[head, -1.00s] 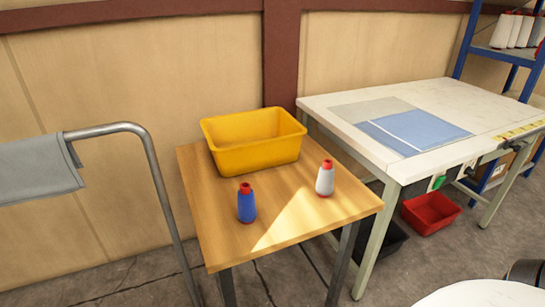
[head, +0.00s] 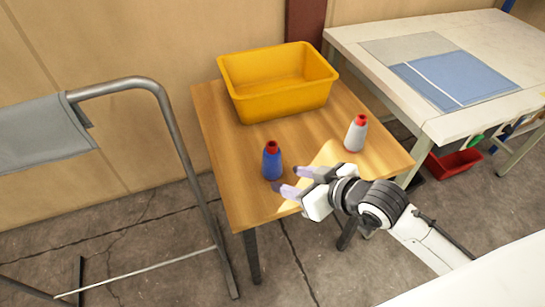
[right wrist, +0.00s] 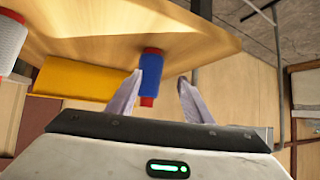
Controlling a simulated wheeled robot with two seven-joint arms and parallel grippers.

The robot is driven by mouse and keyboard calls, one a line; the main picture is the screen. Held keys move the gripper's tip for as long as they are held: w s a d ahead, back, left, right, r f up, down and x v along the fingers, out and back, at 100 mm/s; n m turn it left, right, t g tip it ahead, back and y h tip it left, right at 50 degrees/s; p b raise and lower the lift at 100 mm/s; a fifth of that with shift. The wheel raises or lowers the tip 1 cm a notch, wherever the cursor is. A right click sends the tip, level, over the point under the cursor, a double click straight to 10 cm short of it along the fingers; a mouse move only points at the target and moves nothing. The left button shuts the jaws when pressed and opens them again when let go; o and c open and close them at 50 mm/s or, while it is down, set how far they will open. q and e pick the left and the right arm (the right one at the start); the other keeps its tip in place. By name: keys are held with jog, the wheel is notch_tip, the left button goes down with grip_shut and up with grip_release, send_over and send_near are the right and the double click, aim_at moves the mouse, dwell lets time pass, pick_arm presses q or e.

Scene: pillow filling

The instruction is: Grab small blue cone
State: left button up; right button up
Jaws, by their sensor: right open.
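The small blue cone (head: 272,163), with a red top, stands upright on the wooden table (head: 222,149) near its front left. In the right wrist view the blue cone (right wrist: 150,75) shows between and beyond the fingertips, nearer the left finger in the picture. My right gripper (head: 292,180) is open and empty, its fingers pointing at the cone from the right, just short of it. The same gripper (right wrist: 158,90) shows open in the right wrist view. My left gripper is not in view.
A grey-white cone (head: 356,133) with a red top stands to the right on the table. A yellow bin (head: 283,104) sits behind the cones. A metal frame (head: 180,140) with grey cloth stands left, and a white workbench (head: 450,125) right.

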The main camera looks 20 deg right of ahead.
jog(key=t, duration=0.1)
send_near(272, 143)
jog(key=shift+n+y, duration=0.3)
jog(key=shift+y, duration=0.1)
jog(key=x, duration=0.4)
jog(key=shift+d+f, duration=0.25)
jog(key=shift+d, duration=0.15)
jog(key=x, duration=0.4)
jog(key=shift+w+a, duration=0.15)
jog(key=shift+w, duration=0.1)
jog(key=x, duration=0.5)
jog(key=shift+a+f+p, duration=0.2)
jog(key=shift+f+p, duration=0.1)
jog(key=shift+f, duration=0.05)
jog(key=c, duration=1)
jog(key=shift+c, duration=0.5)
jog(key=shift+r, duration=0.1)
